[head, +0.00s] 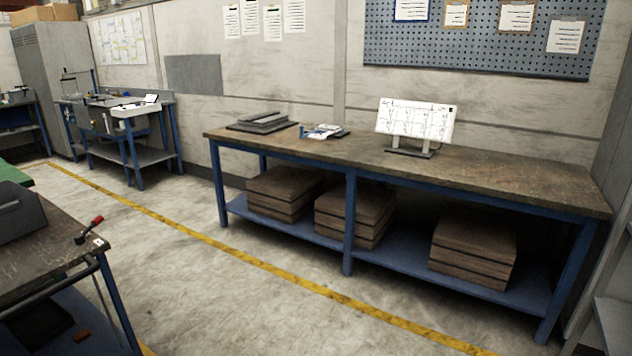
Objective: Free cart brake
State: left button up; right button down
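A dark-topped table or cart (45,262) with blue legs is cut off at the left edge of the head view. A small lever with a red handle (97,220) sits near its right end, the red part pointing up and right. A small white tag (98,242) is beside it at the corner. I cannot tell whether this lever is the brake. The wheels are not visible. Neither of my grippers is in view.
A long workbench (480,178) with blue legs stands along the wall, with stacked brown slabs (473,245) below. A white panel (415,120) stands on it. Another bench (140,155) and a grey cabinet (50,65) stand back left. The concrete floor (235,305) is clear, crossed by a yellow line (270,268).

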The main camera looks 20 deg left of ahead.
aim_at(79, 239)
jog(key=i+j+u, duration=0.2)
jog(key=u, duration=0.25)
jog(key=i+u, duration=0.7)
jog(key=u, duration=0.25)
jog(key=i+l+u, duration=0.15)
jog(key=i+u, duration=0.15)
jog(key=u, duration=0.15)
jog(key=i+j+u, duration=0.25)
jog(key=i, duration=1.1)
jog(key=i+j+z, duration=0.2)
jog(key=i, duration=0.2)
jog(key=i+z, duration=0.2)
jog(key=i, duration=0.2)
